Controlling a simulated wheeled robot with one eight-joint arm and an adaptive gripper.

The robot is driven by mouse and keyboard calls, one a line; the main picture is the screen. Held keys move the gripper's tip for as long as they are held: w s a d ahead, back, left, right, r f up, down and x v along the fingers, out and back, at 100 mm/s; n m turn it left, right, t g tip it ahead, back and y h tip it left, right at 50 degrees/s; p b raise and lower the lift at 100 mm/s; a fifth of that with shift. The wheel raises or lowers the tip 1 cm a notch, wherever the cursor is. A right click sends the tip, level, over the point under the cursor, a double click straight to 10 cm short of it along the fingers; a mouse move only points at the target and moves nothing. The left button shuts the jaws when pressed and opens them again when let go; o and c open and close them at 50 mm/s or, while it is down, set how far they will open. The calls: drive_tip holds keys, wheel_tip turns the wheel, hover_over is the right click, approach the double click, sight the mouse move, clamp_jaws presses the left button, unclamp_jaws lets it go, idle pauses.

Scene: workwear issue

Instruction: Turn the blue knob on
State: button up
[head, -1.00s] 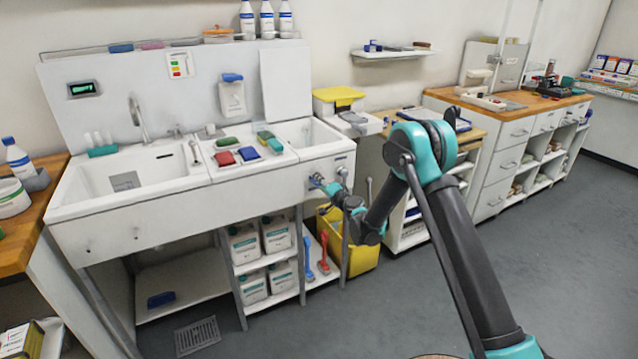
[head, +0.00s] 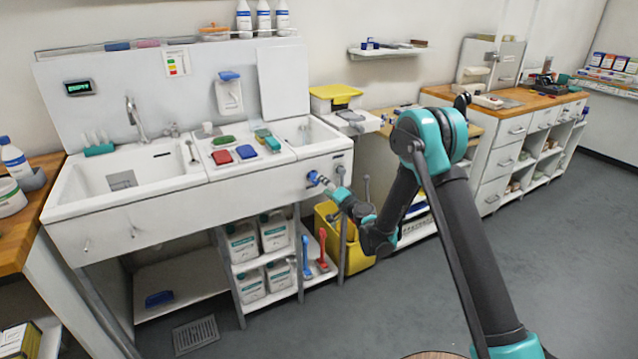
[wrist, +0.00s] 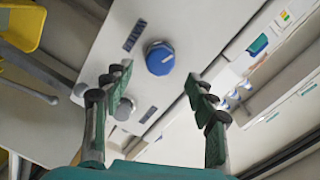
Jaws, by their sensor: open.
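The blue knob (head: 313,178) is on the right part of the white sink unit's front panel. In the wrist view the round blue knob (wrist: 160,59) shows just ahead of the gap between the fingers, beside a dark printed label. My gripper (wrist: 158,80) is open, with one finger to each side and nothing between them. In the head view my gripper (head: 326,186) is close to the blue knob, partly covering that part of the panel. Whether the fingers touch the knob I cannot tell. A grey knob (wrist: 123,108) sits on the same panel near the left finger.
A yellow bin (head: 352,254) stands below the panel, close to my arm. White jugs (head: 242,241) and brushes are on the shelves beneath. The floor at the right is clear.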

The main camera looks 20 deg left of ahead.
drive_tip(key=shift+v, duration=2.8)
drive_tip(key=s+d+r+n+g+h, duration=0.1)
drive_tip(key=s+d+r, duration=0.15)
drive_tip(key=d, duration=0.45)
drive_tip(key=s+d+r+n+g+h, duration=0.1)
drive_tip(key=s+d+r+n+h, duration=0.15)
drive_tip(key=d, duration=0.35)
drive_tip(key=s+d+r+g+h, duration=0.1)
drive_tip(key=s+d+r, duration=0.15)
drive_tip(key=d, duration=0.45)
drive_tip(key=s+d+f+g+h, duration=0.1)
drive_tip(key=s+d+f+h, duration=0.2)
drive_tip(key=s+d, duration=0.9)
drive_tip(key=s+d+f+g+h, duration=0.2)
drive_tip(key=s+d+h, duration=0.4)
drive_tip(key=s+d, duration=0.7)
drive_tip(key=d+f, duration=0.1)
drive_tip(key=d, duration=0.3)
drive_tip(key=shift+f+g, duration=0.2)
drive_tip(key=shift+g, duration=0.1)
